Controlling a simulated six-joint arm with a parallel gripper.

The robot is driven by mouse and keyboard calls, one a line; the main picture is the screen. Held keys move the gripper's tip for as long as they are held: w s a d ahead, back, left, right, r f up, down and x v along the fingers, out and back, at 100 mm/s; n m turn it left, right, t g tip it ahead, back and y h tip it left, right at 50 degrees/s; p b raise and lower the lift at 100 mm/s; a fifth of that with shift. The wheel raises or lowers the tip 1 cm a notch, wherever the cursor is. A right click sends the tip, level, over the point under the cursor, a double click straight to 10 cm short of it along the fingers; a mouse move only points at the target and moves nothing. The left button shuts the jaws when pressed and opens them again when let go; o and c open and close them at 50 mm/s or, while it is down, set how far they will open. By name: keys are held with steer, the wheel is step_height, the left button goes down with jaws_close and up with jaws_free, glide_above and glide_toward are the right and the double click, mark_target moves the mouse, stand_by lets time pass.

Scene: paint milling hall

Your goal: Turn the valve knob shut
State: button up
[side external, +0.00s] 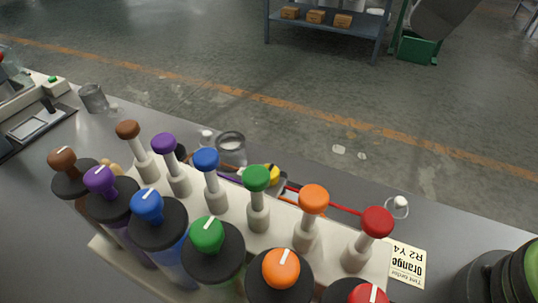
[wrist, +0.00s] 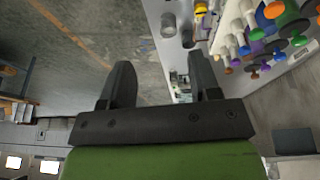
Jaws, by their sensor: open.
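Several coloured valve knobs stand in two rows on a pale rack (side external: 110,245) in the side view. The back row, on pale stems, has brown (side external: 128,130), purple (side external: 163,143), blue (side external: 206,160), green (side external: 257,178), orange (side external: 314,198) and red (side external: 376,222) knobs. The front row, on black-topped cylinders, repeats these colours, with white marks on top; its orange knob (side external: 281,268) is near the bottom edge. Which knob is meant I cannot tell. My gripper (wrist: 162,82) is open and empty in the wrist view, apart from the knobs at upper right.
A scale (side external: 38,122) is at left. Open floor lies beyond.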

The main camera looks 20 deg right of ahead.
steer(key=w+a+f+n+g+h, duration=0.1)
steer(key=w+a+f+n, duration=0.15)
steer(key=a+n, duration=0.2)
steer(key=w+a+f+n+g, duration=0.1)
steer(key=a+f+n, duration=0.2)
steer(key=a+f, duration=0.15)
steer(key=n+h, duration=0.1)
steer(key=n, duration=0.4)
glide_above(275, 171)
step_height(275, 171, down, 4)
steer(key=f, duration=0.1)
steer(key=shift+g, duration=0.4)
steer(key=f, duration=0.9)
steer(key=shift+w+a+f, duration=0.15)
steer(key=shift+a+f, duration=0.1)
steer(key=shift+a, duration=0.15)
steer(key=c, duration=0.9)
